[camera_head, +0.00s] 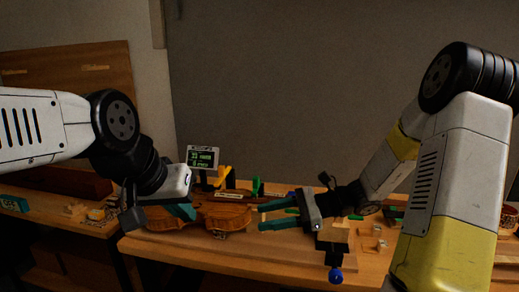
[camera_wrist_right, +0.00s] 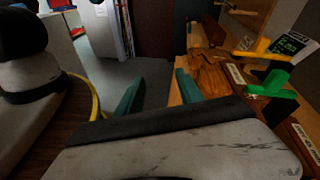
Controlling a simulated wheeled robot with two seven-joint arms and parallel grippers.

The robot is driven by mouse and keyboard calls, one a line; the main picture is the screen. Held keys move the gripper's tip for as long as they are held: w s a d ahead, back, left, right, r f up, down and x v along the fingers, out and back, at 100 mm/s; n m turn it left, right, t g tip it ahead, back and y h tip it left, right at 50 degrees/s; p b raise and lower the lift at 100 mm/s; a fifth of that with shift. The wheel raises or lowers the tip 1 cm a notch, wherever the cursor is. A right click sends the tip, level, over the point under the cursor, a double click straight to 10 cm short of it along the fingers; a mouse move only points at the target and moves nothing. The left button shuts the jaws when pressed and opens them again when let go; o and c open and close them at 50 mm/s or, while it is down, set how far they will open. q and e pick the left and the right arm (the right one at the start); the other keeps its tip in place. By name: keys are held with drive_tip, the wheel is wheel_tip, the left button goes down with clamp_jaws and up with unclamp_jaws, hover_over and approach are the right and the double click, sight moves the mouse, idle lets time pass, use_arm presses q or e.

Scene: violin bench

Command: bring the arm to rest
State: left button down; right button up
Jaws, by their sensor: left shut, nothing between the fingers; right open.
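My right gripper (camera_head: 268,216) has its two teal fingers apart and empty, pointing left above the bench at the violin's right end. Its fingers also show spread in the right wrist view (camera_wrist_right: 158,98), with the floor behind the gap. My left gripper (camera_head: 186,212) is over the left part of the violin, its teal fingers together. The brown violin (camera_head: 228,217) lies on the bench, partly hidden by my left gripper; part of it shows in the right wrist view (camera_wrist_right: 212,72). I cannot tell whether the left fingers touch it.
A small display (camera_head: 203,157) stands behind the violin, with yellow (camera_head: 222,176) and green (camera_head: 257,186) holders near it. Small clear blocks (camera_head: 372,238) sit at the right of the bench (camera_head: 200,249). A side table at left carries small items. The bench's front strip is clear.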

drive_tip(key=s+d+r+n+h, duration=0.3)
drive_tip(key=s+r+n+h, duration=0.1)
drive_tip(key=s+n+h, duration=0.5)
drive_tip(key=s+d+r+n+t+h, duration=0.4)
drive_tip(key=d+r+n+t, duration=0.2)
drive_tip(key=d+n, duration=0.1)
drive_tip(key=shift+d+r, duration=0.35)
drive_tip(key=shift+d, duration=0.5)
